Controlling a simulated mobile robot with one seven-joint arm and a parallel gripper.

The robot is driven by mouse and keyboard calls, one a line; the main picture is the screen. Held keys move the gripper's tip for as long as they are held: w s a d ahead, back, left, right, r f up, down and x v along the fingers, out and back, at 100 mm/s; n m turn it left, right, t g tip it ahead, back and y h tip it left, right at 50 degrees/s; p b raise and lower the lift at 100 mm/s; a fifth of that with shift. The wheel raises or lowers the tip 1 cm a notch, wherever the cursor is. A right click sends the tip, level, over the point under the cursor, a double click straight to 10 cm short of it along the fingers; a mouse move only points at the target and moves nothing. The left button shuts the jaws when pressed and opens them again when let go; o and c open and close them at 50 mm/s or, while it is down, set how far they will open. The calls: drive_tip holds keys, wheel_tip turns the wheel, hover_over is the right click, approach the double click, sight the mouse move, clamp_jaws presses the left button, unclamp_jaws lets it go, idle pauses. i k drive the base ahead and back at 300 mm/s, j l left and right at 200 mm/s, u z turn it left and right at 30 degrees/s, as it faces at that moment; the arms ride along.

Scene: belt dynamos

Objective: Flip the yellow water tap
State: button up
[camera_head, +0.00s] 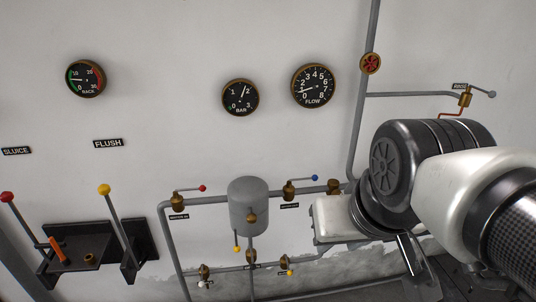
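Two small taps with yellow knobs show on the grey pipework, and I cannot tell which one the task names. One has a brass body (251,217) in front of the grey tank, with its yellow knob (236,249) hanging down on a thin lever. The other is a brass tap (284,262) on the low pipe, its yellow knob (290,273) just below right. My gripper (336,218), a white hand on my dark wrist, is right of both taps and apart from them in the picture. Its fingers cannot be made out.
A grey tank (249,190) stands among pipes with red-knobbed (202,188), blue-knobbed (314,178) and white-knobbed (202,284) taps. A larger yellow-knobbed lever (104,189) stands under the FLUSH label (108,143). My arm covers the right side. Wall gauges hang above.

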sight(290, 272)
drive_tip(key=i+l+u, duration=0.15)
drive_tip(key=l, duration=0.2)
drive_tip(key=k, duration=0.15)
drive_tip(key=i, duration=0.6)
drive_tip(key=z, duration=0.4)
drive_tip(key=j+z, duration=0.15)
drive_tip(key=z, duration=0.7)
drive_tip(key=k+z, duration=0.1)
drive_tip(key=z, duration=0.35)
drive_tip(key=k+j, duration=0.7)
